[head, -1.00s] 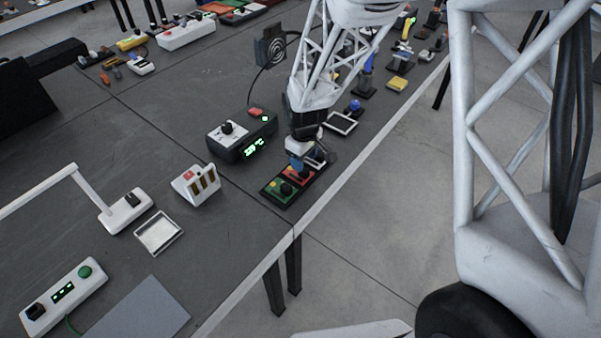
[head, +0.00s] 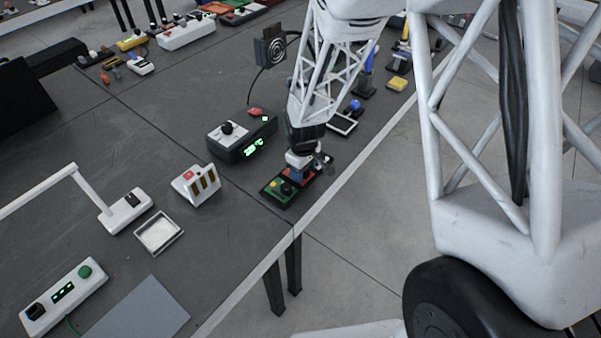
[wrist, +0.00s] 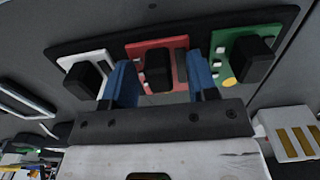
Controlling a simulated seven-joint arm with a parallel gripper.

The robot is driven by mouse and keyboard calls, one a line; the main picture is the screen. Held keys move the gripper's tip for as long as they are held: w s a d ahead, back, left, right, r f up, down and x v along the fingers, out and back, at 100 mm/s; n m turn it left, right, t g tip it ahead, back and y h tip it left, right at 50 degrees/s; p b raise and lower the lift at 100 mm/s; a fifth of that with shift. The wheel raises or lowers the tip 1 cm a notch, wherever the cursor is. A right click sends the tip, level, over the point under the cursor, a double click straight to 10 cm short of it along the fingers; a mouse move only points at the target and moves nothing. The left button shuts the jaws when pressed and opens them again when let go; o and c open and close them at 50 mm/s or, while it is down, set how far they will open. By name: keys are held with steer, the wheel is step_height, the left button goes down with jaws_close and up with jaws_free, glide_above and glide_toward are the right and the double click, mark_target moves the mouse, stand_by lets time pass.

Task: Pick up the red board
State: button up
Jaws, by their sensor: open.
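The red board (wrist: 158,60) is the middle one of three boards in a black tray (wrist: 62,48). A white board (wrist: 90,62) lies to its left and a green board (wrist: 243,42) to its right in the wrist view. My gripper (wrist: 162,82) is open, with one blue finger toward each side of the red board. I cannot tell whether the fingers touch it. In the head view my gripper (head: 297,168) is over the tray at the table's edge. It hides part of the red board (head: 305,181); the green board (head: 280,190) shows in front.
A dark box with a green display (head: 243,140) stands left of the tray. A white holder with striped slots (head: 197,184) is nearer, and a white-rimmed frame (head: 342,124) lies behind. The grey table (head: 235,230) is bare in front of the tray.

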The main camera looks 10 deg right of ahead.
steer(key=shift+c, duration=0.4)
jaws_close()
steer(key=shift+r, duration=0.1)
steer(key=shift+r, duration=0.6)
steer(key=shift+s+r, duration=0.2)
steer(key=shift+r, duration=0.4)
steer(key=shift+s+r, duration=0.15)
steer(key=shift+r, duration=0.4)
steer(key=s+d+r, duration=0.1)
steer(key=s+d, duration=0.1)
steer(key=s, duration=1.3)
steer(key=shift+d+r, duration=0.2)
steer(key=shift+d, duration=0.1)
